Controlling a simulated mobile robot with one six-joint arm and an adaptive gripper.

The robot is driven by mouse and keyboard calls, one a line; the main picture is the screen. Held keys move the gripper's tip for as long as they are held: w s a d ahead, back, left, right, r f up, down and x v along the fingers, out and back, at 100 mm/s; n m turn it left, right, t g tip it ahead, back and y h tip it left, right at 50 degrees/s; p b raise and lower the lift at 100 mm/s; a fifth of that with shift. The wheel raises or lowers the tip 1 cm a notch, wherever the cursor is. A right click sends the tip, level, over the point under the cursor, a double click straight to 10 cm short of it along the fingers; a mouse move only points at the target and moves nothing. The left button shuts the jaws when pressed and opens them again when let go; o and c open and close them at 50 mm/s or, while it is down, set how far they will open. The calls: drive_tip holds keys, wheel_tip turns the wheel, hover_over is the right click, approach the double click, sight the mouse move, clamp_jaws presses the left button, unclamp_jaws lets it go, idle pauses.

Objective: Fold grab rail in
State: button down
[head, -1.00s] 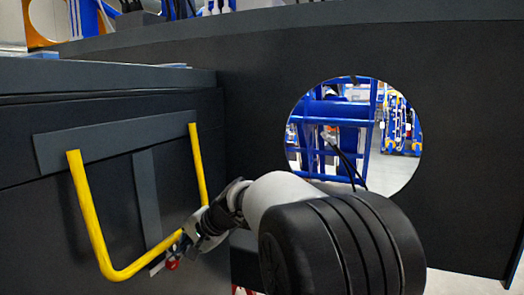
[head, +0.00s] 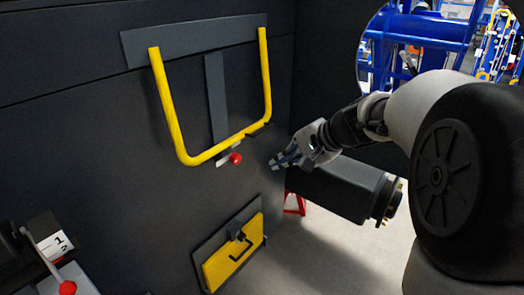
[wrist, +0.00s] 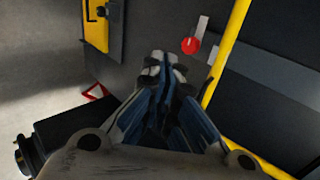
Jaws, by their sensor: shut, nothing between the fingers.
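The yellow U-shaped grab rail (head: 168,100) hangs from a grey mounting plate (head: 190,38) on the dark chassis panel. How far its lower bar stands off the panel is hard to tell. A small lever with a red knob (head: 235,158) sits just under the lower bar. My gripper (head: 277,162) is shut and empty, right of the red knob and apart from the rail. In the wrist view my closed fingers (wrist: 165,62) point toward the panel, with the red knob (wrist: 190,45) just beyond their tips and the rail (wrist: 228,50) to their right.
A yellow hatch (head: 232,255) with a black handle is low on the panel. A dark cylindrical part (head: 335,190) juts out below my wrist. A second red knob (head: 67,288) is at lower left. Grey floor (head: 310,255) is open at lower right.

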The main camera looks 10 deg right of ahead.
wheel_tip(320, 180, up, 8)
drive_tip(key=a+m+g+h+p, duration=0.1)
drive_tip(key=a+m+p, duration=0.1)
drive_tip(key=m+p, duration=1.7)
drive_tip(key=w+a+f+n, duration=0.1)
drive_tip(key=w+a+f, duration=0.5)
drive_tip(key=w+f, duration=0.3)
drive_tip(key=shift+a+n+p, duration=0.3)
drive_tip(key=shift+a+p, duration=0.05)
drive_tip(key=shift+p, duration=0.05)
